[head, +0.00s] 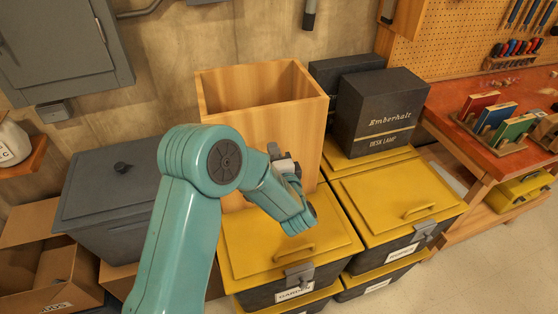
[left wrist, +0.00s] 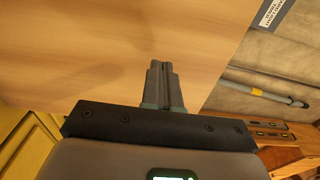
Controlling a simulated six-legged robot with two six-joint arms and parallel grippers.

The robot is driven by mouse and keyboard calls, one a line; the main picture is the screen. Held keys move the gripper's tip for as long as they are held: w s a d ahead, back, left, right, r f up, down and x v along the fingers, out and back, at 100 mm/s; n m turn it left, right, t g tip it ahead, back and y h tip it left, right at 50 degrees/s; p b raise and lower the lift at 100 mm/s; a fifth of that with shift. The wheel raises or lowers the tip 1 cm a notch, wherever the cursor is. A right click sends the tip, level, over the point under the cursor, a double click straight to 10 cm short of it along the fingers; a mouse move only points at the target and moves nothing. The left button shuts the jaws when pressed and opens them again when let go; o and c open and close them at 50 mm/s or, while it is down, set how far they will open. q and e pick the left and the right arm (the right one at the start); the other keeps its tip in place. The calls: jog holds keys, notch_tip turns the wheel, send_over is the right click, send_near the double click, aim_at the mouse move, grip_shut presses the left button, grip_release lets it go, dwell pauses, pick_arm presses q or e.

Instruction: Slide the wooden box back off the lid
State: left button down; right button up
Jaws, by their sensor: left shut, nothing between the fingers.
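The wooden box (head: 265,118), open at the top, stands upright on the rear part of the front-left yellow lid (head: 250,258); my arm hides part of its lower front. The lid's front part, with its handle (head: 295,255) and grey latch, is bare. My left gripper (head: 275,155) is in front of the box's near face. In the left wrist view the shut, empty fingers (left wrist: 162,68) point at the box's wooden face (left wrist: 75,55). I cannot tell whether the tips touch it. My right gripper is not in view.
A black desk lamp box (head: 380,115) stands on the yellow bins to the right. A dark grey lidded bin (head: 105,195) and an open cardboard box (head: 40,265) are at left. The concrete wall (head: 260,30) is behind. A red-topped workbench (head: 465,105) is at right.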

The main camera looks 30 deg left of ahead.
aim_at(270, 138)
pick_arm(q)
jog(key=shift+x, duration=1)
jog(key=shift+w+p, duration=0.3)
jog(key=shift+w, duration=0.05)
jog(key=shift+a, duration=0.25)
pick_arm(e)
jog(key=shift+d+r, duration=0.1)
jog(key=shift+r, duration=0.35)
pick_arm(q)
jog(key=shift+d, duration=0.15)
jog(key=shift+w, duration=0.15)
jog(key=b+x, duration=0.1)
jog(key=x, duration=0.9)
jog(key=shift+a, duration=0.3)
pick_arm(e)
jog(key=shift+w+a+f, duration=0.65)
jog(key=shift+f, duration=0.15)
pick_arm(q)
jog(key=shift+f, duration=0.1)
